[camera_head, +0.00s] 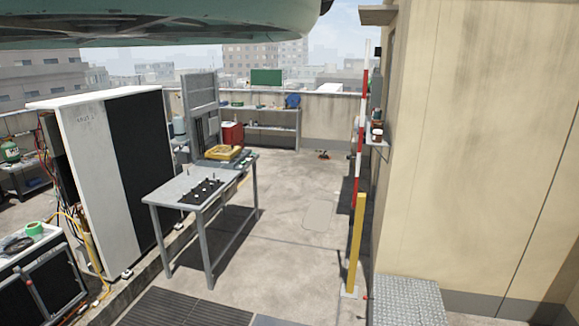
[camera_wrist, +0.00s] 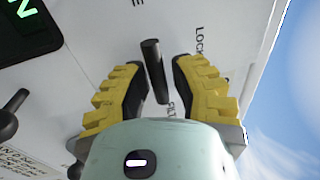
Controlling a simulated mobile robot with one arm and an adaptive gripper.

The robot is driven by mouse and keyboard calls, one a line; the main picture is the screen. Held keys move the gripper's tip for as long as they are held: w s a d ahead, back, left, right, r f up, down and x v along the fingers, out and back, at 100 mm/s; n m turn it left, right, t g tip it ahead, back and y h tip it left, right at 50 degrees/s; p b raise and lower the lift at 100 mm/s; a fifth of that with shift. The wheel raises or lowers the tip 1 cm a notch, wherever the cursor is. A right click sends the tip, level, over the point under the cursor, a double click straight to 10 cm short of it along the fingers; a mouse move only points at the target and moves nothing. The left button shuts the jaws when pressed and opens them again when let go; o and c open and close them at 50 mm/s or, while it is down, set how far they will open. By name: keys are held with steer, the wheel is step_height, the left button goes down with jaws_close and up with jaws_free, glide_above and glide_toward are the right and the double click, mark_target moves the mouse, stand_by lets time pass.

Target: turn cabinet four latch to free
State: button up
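A black bar-shaped latch handle (camera_wrist: 155,70) stands on a white panel (camera_wrist: 105,35) in the wrist view. My gripper (camera_wrist: 157,66) has yellow fingers with black pads, spread on either side of the handle. The fingers are open, with a visible gap to the right finger; the left finger is close to the handle and I cannot tell whether it touches. The printed word LOCK shows near the right finger; other lettering is partly hidden. No number four is readable on the panel. My gripper and this latch are not seen in the head view.
Another black handle (camera_wrist: 12,112) and a dark display with a green letter (camera_wrist: 28,25) are at the left of the wrist view. In the head view, a grey table (camera_head: 172,188), a white cabinet (camera_head: 85,150) and a striped pole (camera_head: 360,130) stand around open rooftop floor.

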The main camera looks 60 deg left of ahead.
steer(key=shift+o, duration=1.4)
steer(key=shift+s, duration=0.1)
steer(key=v, duration=1.2)
steer(key=shift+a+f, duration=0.1)
